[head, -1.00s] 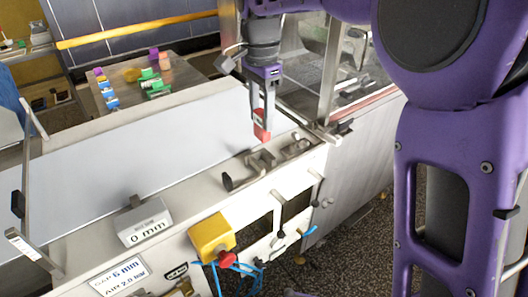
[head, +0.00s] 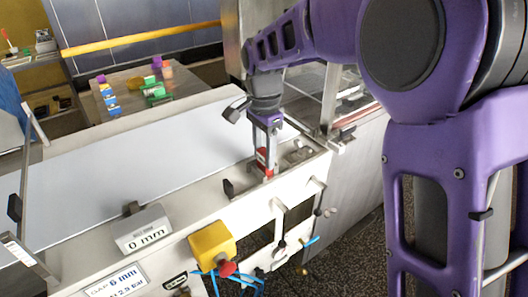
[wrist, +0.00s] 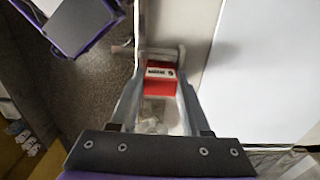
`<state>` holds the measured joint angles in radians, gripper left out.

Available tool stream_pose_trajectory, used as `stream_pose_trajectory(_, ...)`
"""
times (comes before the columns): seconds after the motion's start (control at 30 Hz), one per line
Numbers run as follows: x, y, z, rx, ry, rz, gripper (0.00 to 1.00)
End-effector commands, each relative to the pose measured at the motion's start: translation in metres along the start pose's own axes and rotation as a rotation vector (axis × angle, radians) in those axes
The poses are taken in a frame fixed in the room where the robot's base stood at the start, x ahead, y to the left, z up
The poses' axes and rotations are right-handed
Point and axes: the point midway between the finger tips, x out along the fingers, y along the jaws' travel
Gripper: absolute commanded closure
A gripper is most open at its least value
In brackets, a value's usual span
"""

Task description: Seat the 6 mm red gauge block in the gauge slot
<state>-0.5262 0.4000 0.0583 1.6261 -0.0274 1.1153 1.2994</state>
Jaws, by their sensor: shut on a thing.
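The red gauge block (head: 264,156) has a white label and is between the fingers of my gripper (head: 266,166), which points down at the machine's near rail. The wrist view shows the block (wrist: 160,86) pinched between both fingers (wrist: 160,92). Metal gauge fittings with a black knob (head: 228,188) are on the rail beside the fingertips. In the wrist view a metal bracket (wrist: 160,52) lies just beyond the block. The gauge slot itself is hidden by the gripper and block. I cannot tell whether the block is in it or just above.
The white belt (head: 130,150) lies left of the rail. A display (head: 142,232) reads 0 mm. A yellow box (head: 212,244) with a red button hangs at the front. A sign (head: 117,283) names a 6 mm gap. Coloured blocks (head: 152,92) stand on a back table.

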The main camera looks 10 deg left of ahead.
Motion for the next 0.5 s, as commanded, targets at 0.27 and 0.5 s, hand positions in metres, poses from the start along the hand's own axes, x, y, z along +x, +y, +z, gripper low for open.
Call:
stream_pose_trajectory(0.27, 0.0005, 0.0, 0.0001, 0.0, 0.0, 0.0, 0.23)
stream_pose_trajectory(0.5, -0.0029, -0.0001, 0.0, 0.0, 0.0, -0.001, 0.23)
